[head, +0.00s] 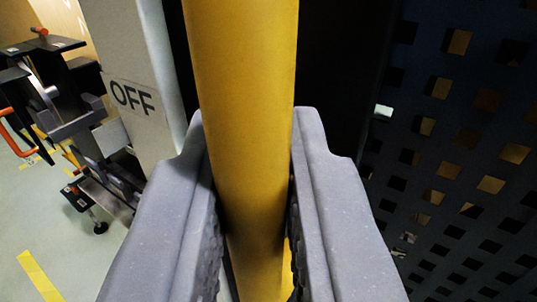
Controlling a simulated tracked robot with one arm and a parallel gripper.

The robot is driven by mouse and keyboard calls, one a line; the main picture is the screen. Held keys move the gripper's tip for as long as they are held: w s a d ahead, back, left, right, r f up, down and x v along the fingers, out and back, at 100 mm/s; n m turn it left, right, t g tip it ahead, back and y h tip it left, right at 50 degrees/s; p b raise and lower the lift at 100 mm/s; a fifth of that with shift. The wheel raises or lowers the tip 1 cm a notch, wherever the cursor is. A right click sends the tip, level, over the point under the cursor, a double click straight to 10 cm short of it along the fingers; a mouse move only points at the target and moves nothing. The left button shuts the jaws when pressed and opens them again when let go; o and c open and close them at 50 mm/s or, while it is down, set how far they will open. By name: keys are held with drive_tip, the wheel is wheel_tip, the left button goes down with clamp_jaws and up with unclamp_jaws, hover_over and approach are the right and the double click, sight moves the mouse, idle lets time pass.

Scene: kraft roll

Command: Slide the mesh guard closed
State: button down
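A thick yellow upright bar (245,110) runs down the middle of the head view, wider at the top. My gripper (248,150) has one grey finger on each side of it, and both fingers look pressed close against the bar. The mesh guard (470,170) is a dark panel with rows of square holes on the right. The bar looks like its handle, but the join between bar and panel is not visible. The lower end of the bar is partly hidden between my fingers.
A pale post with an OFF label (132,97) stands just left of the bar. Further left is dark machinery with orange handles (15,132). A yellow floor stripe (40,277) lies on the pale floor (75,265) at lower left.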

drive_tip(key=shift+w+a+f+p, duration=0.1)
drive_tip(key=shift+w+a+p, duration=0.1)
drive_tip(key=shift+a, duration=0.25)
drive_tip(key=shift+w+a+p, duration=0.1)
drive_tip(key=shift+a+p, duration=0.05)
drive_tip(key=shift+a, duration=0.25)
drive_tip(key=shift+s+a, duration=0.1)
drive_tip(key=shift+a, duration=0.05)
drive_tip(key=c, duration=1.5)
unclamp_jaws()
drive_tip(key=shift+d, duration=0.2)
drive_tip(key=s+b, duration=0.1)
drive_tip(key=s, duration=1.2)
drive_tip(key=shift+s+a+b, duration=0.35)
drive_tip(key=shift+a, duration=0.05)
